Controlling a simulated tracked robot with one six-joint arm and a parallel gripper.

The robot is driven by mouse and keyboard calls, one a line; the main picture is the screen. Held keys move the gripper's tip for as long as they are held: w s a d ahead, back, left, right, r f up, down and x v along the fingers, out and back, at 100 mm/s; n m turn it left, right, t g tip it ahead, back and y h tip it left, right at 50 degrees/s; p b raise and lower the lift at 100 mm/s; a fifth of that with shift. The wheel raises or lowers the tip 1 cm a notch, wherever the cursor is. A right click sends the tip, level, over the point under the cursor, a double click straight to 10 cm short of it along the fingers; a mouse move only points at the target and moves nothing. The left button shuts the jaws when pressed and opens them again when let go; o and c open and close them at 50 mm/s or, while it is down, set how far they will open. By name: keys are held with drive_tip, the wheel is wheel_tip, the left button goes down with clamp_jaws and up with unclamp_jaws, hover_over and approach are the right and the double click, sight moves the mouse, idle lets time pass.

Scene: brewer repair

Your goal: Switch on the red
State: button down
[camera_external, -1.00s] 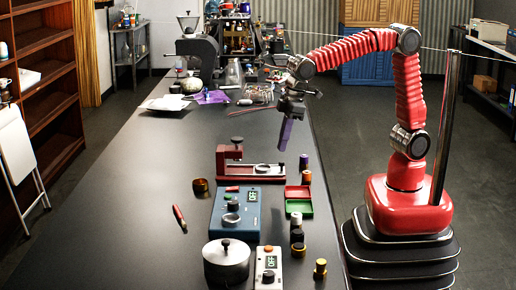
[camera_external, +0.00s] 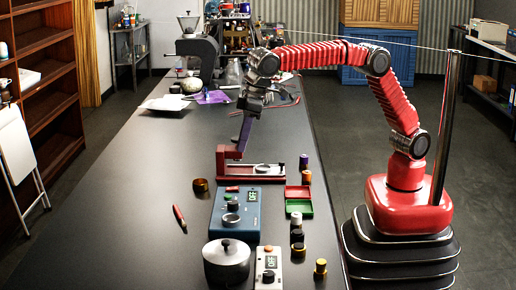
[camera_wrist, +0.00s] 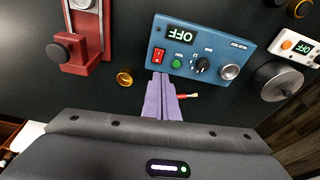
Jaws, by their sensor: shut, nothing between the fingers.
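A blue control box (camera_external: 217,222) stands on the table, and the wrist view shows its panel (camera_wrist: 215,58). A red rocker switch (camera_wrist: 158,57) sits at the panel's left, below a display (camera_wrist: 180,33) that reads OFF. A green button (camera_wrist: 177,63) is beside the switch. My gripper (camera_external: 239,151) is shut and empty, above the table by the red clamp-like device, farther back than the box. In the wrist view my purple fingers (camera_wrist: 163,79) point at the panel edge just below the switch. The external view shows them apart from the box.
The red device (camera_external: 222,160) stands behind the box. A lidded pot (camera_external: 226,265) and a small white unit (camera_external: 268,268) reading OFF are in front. Red and green trays (camera_external: 299,208) and several small cylinders lie right. A red pen-like item (camera_external: 179,217) lies left on clear table.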

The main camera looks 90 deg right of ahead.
drive_tip(key=shift+s+d+r+m, duration=0.25)
drive_tip(key=shift+r+m, duration=0.25)
drive_tip(key=shift+r, duration=0.15)
approach(236, 188)
drive_tip(key=x, duration=0.5)
drive_tip(key=shift+w, duration=0.2)
drive_tip(key=shift+f, duration=0.65)
drive_tip(key=shift+s+f, duration=0.1)
drive_tip(key=shift+f, duration=0.15)
